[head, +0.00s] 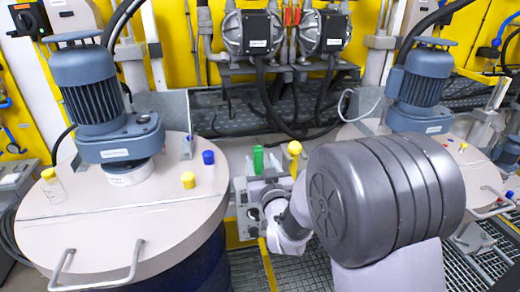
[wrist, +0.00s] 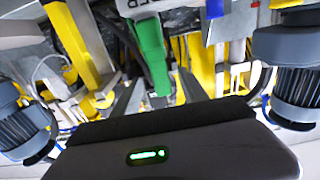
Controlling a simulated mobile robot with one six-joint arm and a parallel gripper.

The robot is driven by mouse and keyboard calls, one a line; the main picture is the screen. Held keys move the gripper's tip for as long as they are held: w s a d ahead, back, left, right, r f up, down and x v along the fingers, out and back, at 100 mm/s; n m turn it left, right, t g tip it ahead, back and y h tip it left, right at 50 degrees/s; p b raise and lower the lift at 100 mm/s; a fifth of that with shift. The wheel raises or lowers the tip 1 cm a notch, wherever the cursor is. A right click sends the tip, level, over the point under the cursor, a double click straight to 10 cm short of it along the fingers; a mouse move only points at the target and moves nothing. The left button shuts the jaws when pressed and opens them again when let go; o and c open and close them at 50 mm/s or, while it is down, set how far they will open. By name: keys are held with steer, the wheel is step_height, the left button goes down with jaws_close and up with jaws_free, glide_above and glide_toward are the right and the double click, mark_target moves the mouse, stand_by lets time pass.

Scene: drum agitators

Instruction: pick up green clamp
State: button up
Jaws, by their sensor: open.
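The green clamp (head: 258,158) stands upright in the middle of the head view, left of a yellow clamp (head: 294,149). In the wrist view the green clamp (wrist: 149,50) hangs in from the top middle, with the yellow clamp (wrist: 68,38) to its left. My gripper (head: 266,176) is right by the green clamp in the head view, and my wrist hides part of that area. In the wrist view my gripper (wrist: 157,92) is open, with a grey finger on each side of the green clamp's lower end. I cannot tell whether either finger touches it.
Two drums carry blue-grey agitator motors, left (head: 92,95) and right (head: 422,80). Two pumps (head: 251,33) and hoses are behind.

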mark_target(259, 159)
steer(key=p+x, duration=0.1)
steer(key=x, duration=0.2)
steer(key=shift+a+r+p, duration=0.1)
steer(key=shift+r+p, duration=0.15)
steer(key=shift+p, duration=0.15)
steer(key=shift+w+f, duration=0.15)
steer(key=shift+w, duration=0.1)
steer(key=shift+s, duration=0.15)
steer(key=shift+c, duration=0.2)
steer(key=shift+f, duration=0.1)
jaws_close()
